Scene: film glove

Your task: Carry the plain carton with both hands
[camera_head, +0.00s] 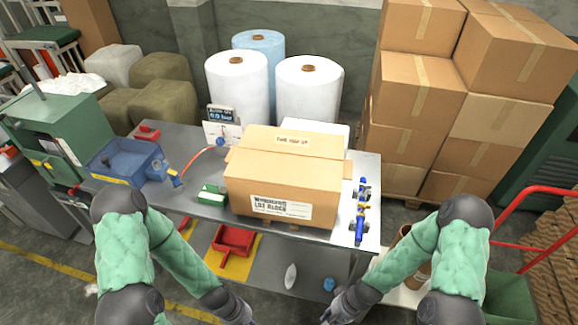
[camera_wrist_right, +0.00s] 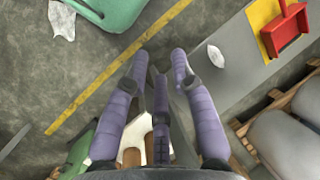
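A brown cardboard carton (camera_head: 262,180) sits on the grey metal table (camera_head: 205,140) in the middle of the head view. It has a white printed label on its front and a small one on top. My left gripper (camera_head: 236,312) is low at the bottom edge, in front of the table and apart from the carton; its fingers are too cut off to judge. My right gripper (camera_head: 338,312) is also low in front of the table, apart from the carton. In the right wrist view its purple fingers (camera_wrist_right: 160,62) are spread and empty. The carton is not visible there.
White rolls (camera_head: 308,88) stand behind, stacked cartons (camera_head: 420,85) back right. A red dustpan (camera_head: 232,241) is below.

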